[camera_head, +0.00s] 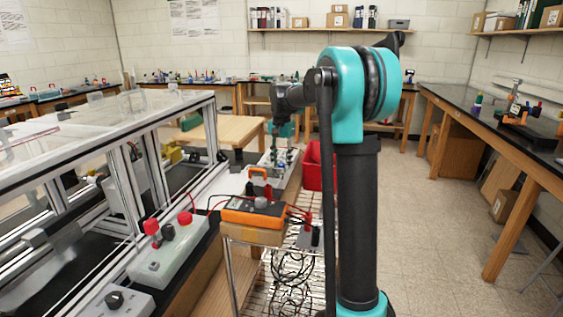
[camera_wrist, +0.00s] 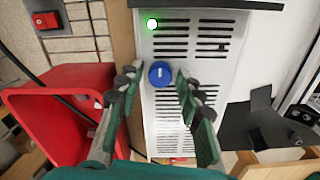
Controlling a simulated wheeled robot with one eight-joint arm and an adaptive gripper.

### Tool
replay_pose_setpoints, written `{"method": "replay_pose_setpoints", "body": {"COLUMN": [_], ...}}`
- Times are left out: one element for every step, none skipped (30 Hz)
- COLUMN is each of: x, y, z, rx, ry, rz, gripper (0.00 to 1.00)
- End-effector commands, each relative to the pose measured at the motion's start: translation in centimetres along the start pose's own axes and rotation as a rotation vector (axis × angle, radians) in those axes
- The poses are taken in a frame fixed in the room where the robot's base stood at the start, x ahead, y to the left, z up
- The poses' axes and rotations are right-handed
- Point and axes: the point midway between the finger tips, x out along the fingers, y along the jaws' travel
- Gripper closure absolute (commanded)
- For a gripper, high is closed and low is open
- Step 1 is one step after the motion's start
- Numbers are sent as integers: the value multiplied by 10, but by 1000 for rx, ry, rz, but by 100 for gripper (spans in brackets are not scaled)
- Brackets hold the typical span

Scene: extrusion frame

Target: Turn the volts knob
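In the wrist view, a round blue knob (camera_wrist: 159,74) with a white mark sits on the white slotted face of a box (camera_wrist: 195,75). I cannot read a label that names it as the volts knob. A green light (camera_wrist: 152,23) glows above it. My gripper (camera_wrist: 160,71) is open, with one fingertip on each side of the blue knob. Small gaps seem to show between the fingers and the knob; whether they touch is hard to tell. In the head view, my arm reaches over the bench, and its end is small and partly unclear.
A red bin (camera_wrist: 62,110) stands left of the box in the wrist view. An aluminium frame (camera_head: 130,190) fills the left. Open floor (camera_head: 440,270) lies to the right.

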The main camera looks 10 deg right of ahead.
Motion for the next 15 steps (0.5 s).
{"method": "replay_pose_setpoints", "body": {"x": [0,0,0,0,0,0,0,0,0,0,0,0,0,0,0], "y": [0,0,0,0,0,0,0,0,0,0,0,0,0,0,0], "z": [0,0,0,0,0,0,0,0,0,0,0,0,0,0,0], "rx": [0,0,0,0,0,0,0,0,0,0,-3,-14,-27,-45,-71], "ry": [0,0,0,0,0,0,0,0,0,0,0,0,0,0,0], "rz": [0,0,0,0,0,0,0,0,0,0,0,0,0,0,0], "gripper": [73,77,82,86,89,94,98,100,100,100,100,100,100,100,100]}}
